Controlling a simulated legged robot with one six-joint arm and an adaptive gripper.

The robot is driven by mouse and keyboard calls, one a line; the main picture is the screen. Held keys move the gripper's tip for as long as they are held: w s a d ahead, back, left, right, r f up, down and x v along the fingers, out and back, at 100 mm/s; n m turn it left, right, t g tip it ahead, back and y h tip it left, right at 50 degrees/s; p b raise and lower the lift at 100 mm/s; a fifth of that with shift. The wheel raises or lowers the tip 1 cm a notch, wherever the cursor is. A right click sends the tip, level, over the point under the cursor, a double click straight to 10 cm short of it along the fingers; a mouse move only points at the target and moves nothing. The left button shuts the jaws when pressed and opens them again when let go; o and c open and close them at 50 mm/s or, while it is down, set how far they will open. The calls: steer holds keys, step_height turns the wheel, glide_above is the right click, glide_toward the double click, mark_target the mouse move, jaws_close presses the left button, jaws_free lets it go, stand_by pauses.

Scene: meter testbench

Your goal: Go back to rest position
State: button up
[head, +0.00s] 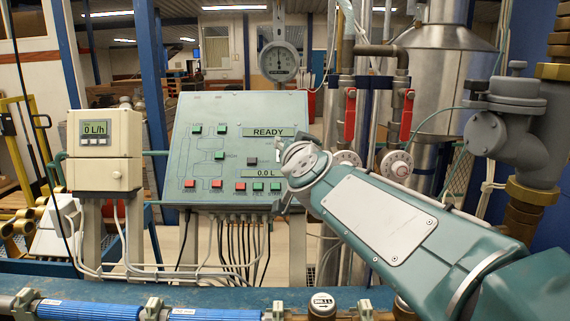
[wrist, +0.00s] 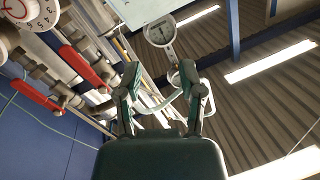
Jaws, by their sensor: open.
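My gripper (wrist: 160,78) shows in the wrist view with its two fingers spread apart and nothing between them. It points up toward the ceiling, with the round gauge beyond the fingertips. In the head view my arm reaches in from the lower right, and its wrist end is in front of the right side of the green control panel (head: 222,106). The arm hides most of the gripper there. The panel displays read "READY" and "0.0 L".
A flow meter box (head: 104,145) reading 0 L/h stands at left. Red-handled valves (head: 350,114) and numbered dials (head: 396,165) are close behind my arm; they also show in the wrist view. The round gauge (head: 279,62) hangs behind the panel. Blue pipes (head: 90,309) run along the front.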

steer(key=s+d+f+g+h, duration=0.1)
steer(key=s+d+f+g, duration=0.3)
steer(key=s+f, duration=0.4)
steer(key=s+d+f+n+g+h, duration=0.1)
steer(key=s+d+f+g, duration=0.2)
steer(key=s+f, duration=0.6)
steer(key=s+d+f+g+h, duration=0.1)
steer(key=s+d+f+g, duration=0.3)
steer(key=s, duration=0.9)
steer(key=d+f, duration=0.3)
steer(key=f, duration=0.2)
steer(key=shift+s+d+n+g, duration=0.15)
steer(key=shift+d+n+g, duration=0.15)
steer(key=shift+n, duration=0.1)
steer(key=shift+a, duration=0.1)
